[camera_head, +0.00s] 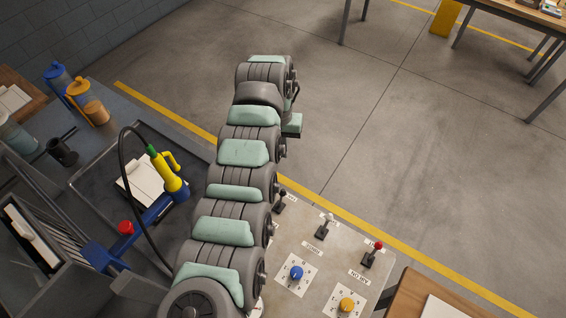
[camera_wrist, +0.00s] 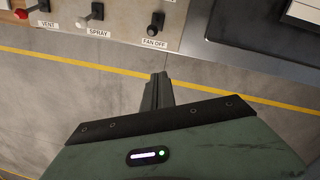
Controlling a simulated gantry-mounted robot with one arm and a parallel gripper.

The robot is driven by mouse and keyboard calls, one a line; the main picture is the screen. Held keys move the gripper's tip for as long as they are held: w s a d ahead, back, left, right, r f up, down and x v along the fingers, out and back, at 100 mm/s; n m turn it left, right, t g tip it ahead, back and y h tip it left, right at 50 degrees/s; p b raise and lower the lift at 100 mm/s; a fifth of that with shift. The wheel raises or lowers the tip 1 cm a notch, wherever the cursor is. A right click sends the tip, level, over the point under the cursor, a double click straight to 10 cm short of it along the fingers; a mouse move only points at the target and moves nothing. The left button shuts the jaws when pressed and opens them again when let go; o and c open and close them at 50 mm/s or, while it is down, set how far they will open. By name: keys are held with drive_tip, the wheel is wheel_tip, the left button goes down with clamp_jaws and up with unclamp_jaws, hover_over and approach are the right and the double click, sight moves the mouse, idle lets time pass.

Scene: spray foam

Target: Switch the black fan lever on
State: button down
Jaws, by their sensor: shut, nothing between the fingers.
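The black fan lever (camera_wrist: 156,24) stands on the control panel at the top of the wrist view, above a label reading FAN OFF. In the head view the black lever (camera_head: 281,200) is at the panel's left, close beside my arm. My gripper (camera_wrist: 158,77) is shut and empty in the wrist view. Its fingertips point toward the panel, below the lever in the picture and apart from it, with floor behind them. In the head view my fingers cannot be made out.
The white SPRAY lever (camera_head: 327,222) and red VENT lever (camera_head: 374,249) share the panel, with a blue knob (camera_head: 296,272) and an orange knob (camera_head: 347,305). A dark tray holds a yellow-blue spray tool (camera_head: 168,178). Open floor lies beyond the panel.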

sight(281, 199)
drive_tip(key=s+f+p, duration=0.2)
drive_tip(key=s+f, duration=0.2)
drive_tip(key=f, duration=0.5)
drive_tip(key=shift+s+f+p, duration=0.3)
drive_tip(key=shift+s, duration=0.05)
drive_tip(key=shift+r, duration=0.1)
idle(0.3)
